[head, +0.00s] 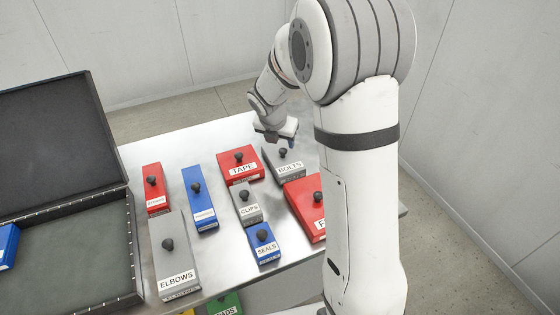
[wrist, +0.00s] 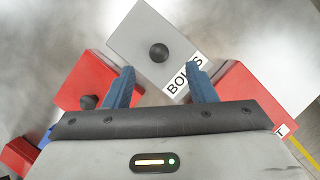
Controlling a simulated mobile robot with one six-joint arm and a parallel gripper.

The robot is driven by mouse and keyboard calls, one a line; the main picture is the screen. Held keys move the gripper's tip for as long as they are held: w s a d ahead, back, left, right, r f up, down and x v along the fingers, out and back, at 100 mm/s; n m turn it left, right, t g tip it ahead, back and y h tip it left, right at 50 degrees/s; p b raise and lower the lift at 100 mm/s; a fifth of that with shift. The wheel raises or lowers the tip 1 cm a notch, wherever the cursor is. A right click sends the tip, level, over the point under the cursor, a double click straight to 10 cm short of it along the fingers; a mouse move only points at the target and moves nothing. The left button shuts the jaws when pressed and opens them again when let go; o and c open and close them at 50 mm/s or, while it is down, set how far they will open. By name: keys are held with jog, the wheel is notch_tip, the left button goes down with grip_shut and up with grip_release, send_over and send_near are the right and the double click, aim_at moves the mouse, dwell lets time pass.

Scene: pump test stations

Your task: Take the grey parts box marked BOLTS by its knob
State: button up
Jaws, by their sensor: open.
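The grey parts box marked BOLTS (head: 291,168) stands at the back right of the steel table, with a dark round knob on its lid. In the wrist view the BOLTS box (wrist: 140,42) lies ahead of my fingertips, and its knob (wrist: 159,53) is in plain view. My gripper (wrist: 158,76) is open and empty, its two blue fingers apart. In the wrist view the knob appears just beyond the gap between the fingertips, and the right finger overlaps part of the label. In the head view my gripper (head: 280,140) is above the box, partly hiding its back.
The red TAPE box (head: 240,170) is close on the left of the BOLTS box. Another red box (head: 303,200) is in front, partly hidden by my arm. Grey CLIPS (head: 246,200), blue SEALS (head: 263,247) and grey ELBOWS (head: 176,262) boxes stand nearer. An open black case (head: 135,255) is at left.

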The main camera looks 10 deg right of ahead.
aim_at(282, 151)
jog(key=x, duration=0.6)
jog(key=shift+a+f, duration=0.1)
jog(key=shift+f, duration=0.25)
grip_shut()
dwell(0.3)
